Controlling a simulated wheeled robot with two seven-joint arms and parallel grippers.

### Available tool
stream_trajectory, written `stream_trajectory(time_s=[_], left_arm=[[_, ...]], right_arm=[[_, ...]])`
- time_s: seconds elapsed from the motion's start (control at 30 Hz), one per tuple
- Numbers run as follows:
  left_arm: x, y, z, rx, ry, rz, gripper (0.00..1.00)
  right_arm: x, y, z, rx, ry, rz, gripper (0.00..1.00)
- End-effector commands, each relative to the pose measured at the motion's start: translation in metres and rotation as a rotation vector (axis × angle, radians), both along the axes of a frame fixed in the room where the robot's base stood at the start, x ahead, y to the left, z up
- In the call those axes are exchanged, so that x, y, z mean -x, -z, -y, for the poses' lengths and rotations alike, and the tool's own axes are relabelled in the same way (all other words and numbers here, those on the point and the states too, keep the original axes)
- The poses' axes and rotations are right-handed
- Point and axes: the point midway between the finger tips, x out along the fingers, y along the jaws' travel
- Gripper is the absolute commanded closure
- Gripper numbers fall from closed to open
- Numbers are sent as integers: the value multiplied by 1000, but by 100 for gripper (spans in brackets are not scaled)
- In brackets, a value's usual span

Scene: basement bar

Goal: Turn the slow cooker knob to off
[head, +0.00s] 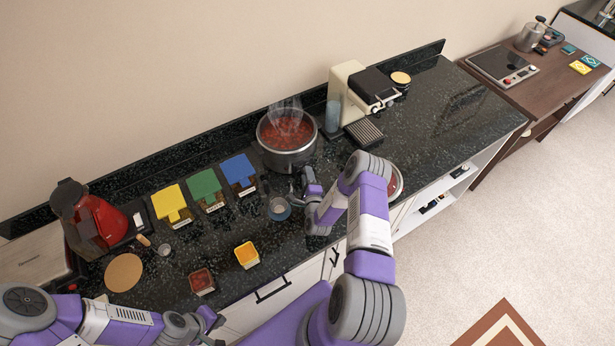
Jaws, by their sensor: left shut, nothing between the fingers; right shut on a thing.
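The slow cooker (263,146) is a round metal pot with red food inside and steam rising from it. It stands at the back of the dark counter. My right gripper (298,182) reaches to the front lower side of the cooker and is shut on what appears to be its knob. The fingers cover the knob, so its setting cannot be read. My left gripper (213,322) is shut and empty, low at the counter's front edge, away from the cooker.
Yellow (170,202), green (204,186) and blue-lidded (239,171) containers stand left of the cooker. A small glass bowl (279,209) sits close to my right gripper. A coffee machine (347,85) stands right of the cooker. The counter's right end is largely clear.

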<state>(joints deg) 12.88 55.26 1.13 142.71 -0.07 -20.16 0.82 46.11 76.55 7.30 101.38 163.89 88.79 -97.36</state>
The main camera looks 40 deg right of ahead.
Motion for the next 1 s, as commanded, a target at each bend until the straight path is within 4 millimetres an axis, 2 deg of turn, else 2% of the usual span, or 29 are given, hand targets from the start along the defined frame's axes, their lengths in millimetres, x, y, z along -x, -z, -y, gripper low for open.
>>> stream_trajectory(time_s=[0.03, 0.07, 0.2, 0.23, 0.57, 1.0], left_arm=[[0, 0, 0, 0, 0, 0, 100], [0, 0, 0, 0, 0, 0, 100], [0, 0, 0, 0, 0, 0, 100], [0, 0, 0, 0, 0, 0, 100], [0, 1, 0, 0, 0, 0, 100], [0, 7, 0, 0, 0, 0, 100]], right_arm=[[-1, -1, 0, 0, -2, 2, 95], [-1, -1, 0, 0, -2, 2, 63], [0, -1, 0, 0, -2, 2, 42], [0, -1, 0, 0, -2, 2, 39], [3, 0, -2, -3, -1, 0, 39], [56, -6, -30, -3, -2, -1, 39]])
